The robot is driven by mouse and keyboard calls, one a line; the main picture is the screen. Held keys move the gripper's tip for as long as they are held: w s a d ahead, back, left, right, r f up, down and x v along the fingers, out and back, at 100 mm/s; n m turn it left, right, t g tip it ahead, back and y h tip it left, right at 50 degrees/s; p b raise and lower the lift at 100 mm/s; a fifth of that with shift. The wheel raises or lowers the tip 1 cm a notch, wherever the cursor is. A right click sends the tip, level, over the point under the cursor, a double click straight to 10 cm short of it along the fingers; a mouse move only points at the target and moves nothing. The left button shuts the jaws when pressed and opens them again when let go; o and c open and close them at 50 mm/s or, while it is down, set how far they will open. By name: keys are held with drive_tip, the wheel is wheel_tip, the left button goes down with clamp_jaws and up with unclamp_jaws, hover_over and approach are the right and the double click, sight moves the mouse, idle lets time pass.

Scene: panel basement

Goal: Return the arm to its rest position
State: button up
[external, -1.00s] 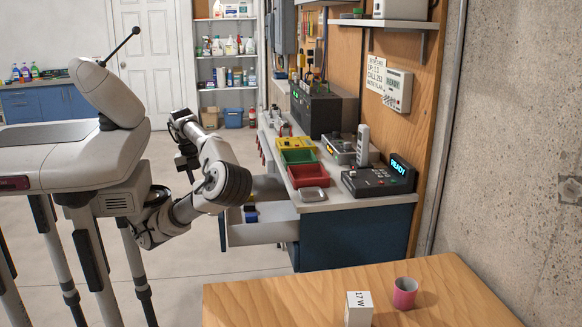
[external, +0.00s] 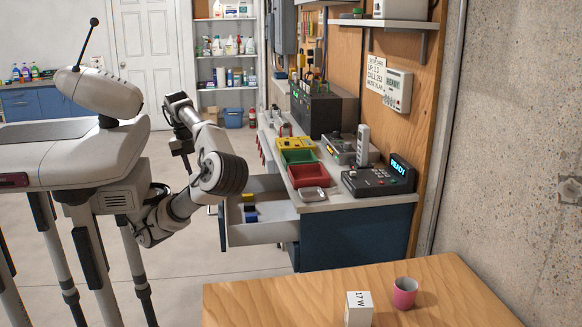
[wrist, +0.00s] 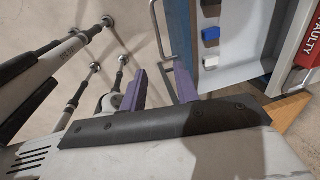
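My arm is folded up beside my body in the external view, with its elbow near the open drawer's left side. My gripper (external: 183,152) hangs from the wrist, left of the workbench and clear of it. In the wrist view the two purple fingers of my gripper (wrist: 160,88) stand apart with nothing between them. The gripper is open and empty. The fingertips are too small to make out in the external view.
A white drawer (external: 268,233) stands open from the blue workbench (external: 350,235), close to my elbow. It holds a few small blocks, one of them blue (wrist: 211,33). A wooden table (external: 260,300) is in front.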

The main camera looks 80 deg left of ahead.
drive_tip(key=f, duration=0.4)
drive_tip(key=w+f+b, duration=0.1)
drive_tip(key=f, duration=0.3)
drive_tip(key=w+f, duration=0.1)
drive_tip(key=f, duration=0.3)
drive_tip(key=shift+w+f, duration=0.15)
drive_tip(key=shift+w, duration=0.15)
wheel_tip(320, 180, up, 11)
drive_tip(key=s+p, duration=0.1)
drive_tip(key=s, duration=0.1)
drive_tip(key=shift+s, duration=0.2)
idle(0.4)
